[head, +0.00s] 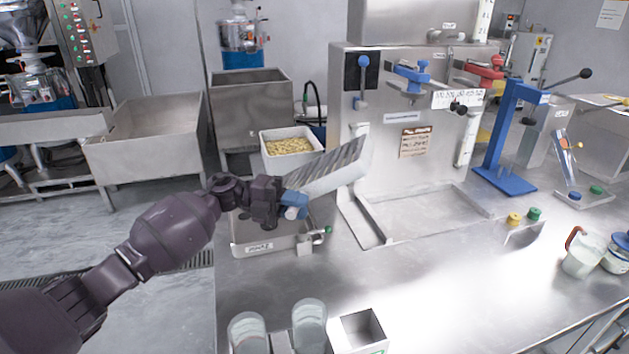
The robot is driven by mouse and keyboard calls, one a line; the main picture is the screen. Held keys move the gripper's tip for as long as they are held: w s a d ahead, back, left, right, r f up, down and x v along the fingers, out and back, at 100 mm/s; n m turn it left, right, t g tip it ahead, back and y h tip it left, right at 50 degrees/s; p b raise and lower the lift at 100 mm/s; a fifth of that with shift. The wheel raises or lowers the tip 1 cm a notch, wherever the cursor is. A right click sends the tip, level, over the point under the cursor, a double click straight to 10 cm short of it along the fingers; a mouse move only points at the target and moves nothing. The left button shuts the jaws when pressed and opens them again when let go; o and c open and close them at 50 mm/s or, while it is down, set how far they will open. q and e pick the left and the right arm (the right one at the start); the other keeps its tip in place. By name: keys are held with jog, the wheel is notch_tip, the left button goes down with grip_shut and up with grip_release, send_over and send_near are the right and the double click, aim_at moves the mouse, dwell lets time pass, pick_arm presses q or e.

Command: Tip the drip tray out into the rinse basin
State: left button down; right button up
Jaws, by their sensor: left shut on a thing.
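The drip tray (338,166) is a long metal tray with a slatted top. It is in the air left of the steel machine, tilted, with its right end higher than its left end. My left gripper (292,205) is shut on the tray at its lower left end, where blue and white parts show. The rinse basin (262,249) is a shallow metal box with a label on its front, standing on the counter below my gripper. My gripper and the tray hide much of the basin's inside. My right gripper is not in view.
The steel machine (412,170) with blue and red levers stands right of the tray. A small tap (318,235) is at the basin's right. Clear cups (309,325) stand at the counter's front. A white bin of beans (290,147) is behind. The counter's middle is clear.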

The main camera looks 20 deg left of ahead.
pick_arm(q)
jog(key=shift+h, duration=0.3)
dwell(0.4)
jog(key=shift+a+r, duration=0.25)
jog(key=shift+r, duration=0.25)
dwell(0.6)
jog(key=shift+r, duration=0.15)
